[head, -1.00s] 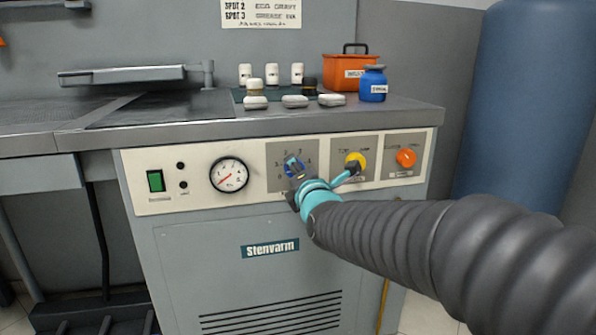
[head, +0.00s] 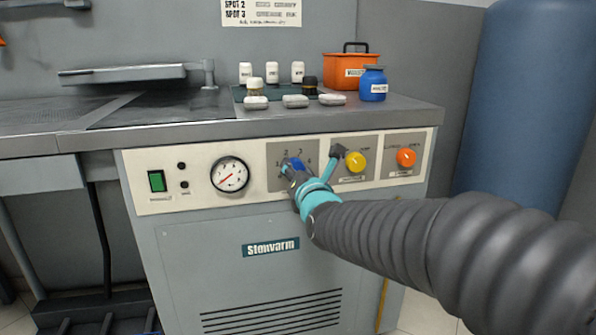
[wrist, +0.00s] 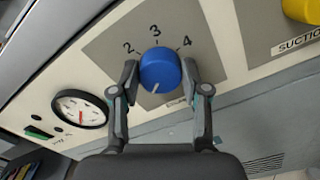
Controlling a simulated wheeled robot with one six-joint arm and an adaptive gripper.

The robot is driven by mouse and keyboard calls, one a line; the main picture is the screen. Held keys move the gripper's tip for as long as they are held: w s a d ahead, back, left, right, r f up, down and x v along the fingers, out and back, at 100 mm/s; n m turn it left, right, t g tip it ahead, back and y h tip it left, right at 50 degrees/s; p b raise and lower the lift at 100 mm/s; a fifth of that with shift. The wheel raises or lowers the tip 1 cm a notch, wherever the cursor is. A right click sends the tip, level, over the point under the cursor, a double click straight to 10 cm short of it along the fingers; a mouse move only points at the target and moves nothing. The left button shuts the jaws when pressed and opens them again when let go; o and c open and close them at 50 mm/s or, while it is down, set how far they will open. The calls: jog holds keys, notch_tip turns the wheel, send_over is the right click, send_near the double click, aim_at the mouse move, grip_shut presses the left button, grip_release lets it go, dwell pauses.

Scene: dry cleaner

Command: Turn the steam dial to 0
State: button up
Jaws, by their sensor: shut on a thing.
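The steam dial is a blue round knob (head: 297,165) on a grey plate in the machine's cream front panel. In the wrist view the knob (wrist: 160,70) sits between my two fingers, with the numbers 2, 3 and 4 printed above it. A white pointer mark shows on its lower part, pointing away from the 3. My gripper (wrist: 160,80) is shut on the knob, one finger on each side. It also shows in the head view (head: 296,174), covering the lower part of the plate. The 0 mark cannot be made out.
A pressure gauge (head: 230,175) and a green switch (head: 156,181) are left of the dial. A yellow knob (head: 356,161) and an orange knob (head: 406,157) are to its right. Bottles, an orange box (head: 349,72) and a blue jar (head: 373,84) stand on the worktop above.

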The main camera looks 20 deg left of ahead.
jog(key=shift+r, duration=0.1)
jog(key=o, duration=1.1)
jog(key=shift+o, duration=0.2)
jog(key=shift+s, duration=0.1)
jog(key=v, duration=1.1)
jog(key=shift+s+d, duration=0.15)
jog(key=shift+s, duration=0.2)
